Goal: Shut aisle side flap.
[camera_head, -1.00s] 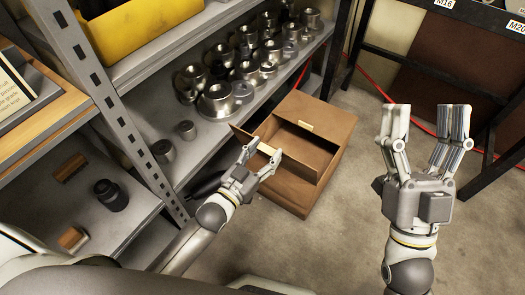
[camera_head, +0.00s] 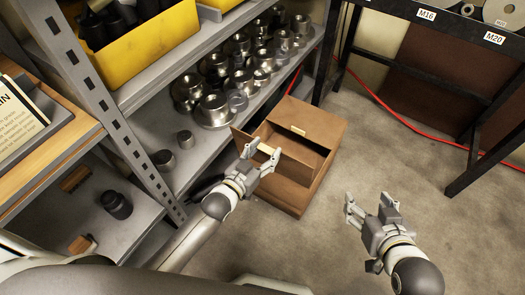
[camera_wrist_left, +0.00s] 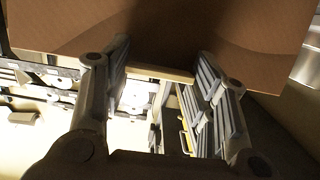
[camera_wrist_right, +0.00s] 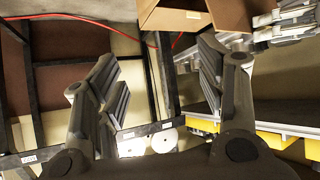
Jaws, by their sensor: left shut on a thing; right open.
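A brown box (camera_head: 325,133) stands on the floor beside the shelf, its top partly open. One flap (camera_head: 243,143) stands up at its left side. Another panel with a pale tab (camera_head: 299,131) lies flat at the far side. My left gripper (camera_head: 263,154) is at the near left of the opening, shut on a pale tab (camera_head: 266,149). That tab shows between the fingers in the left wrist view (camera_wrist_left: 160,74), against a brown panel. My right gripper (camera_head: 370,204) is open and empty, right of the box and apart from it. I cannot tell which flap is the aisle side one.
A metal shelf (camera_head: 215,140) with several steel parts and a yellow bin (camera_head: 150,55) stands close on the left. A black rack (camera_head: 430,100) stands at the back right. A red cable (camera_head: 410,118) runs along the floor. The floor right of the box is clear.

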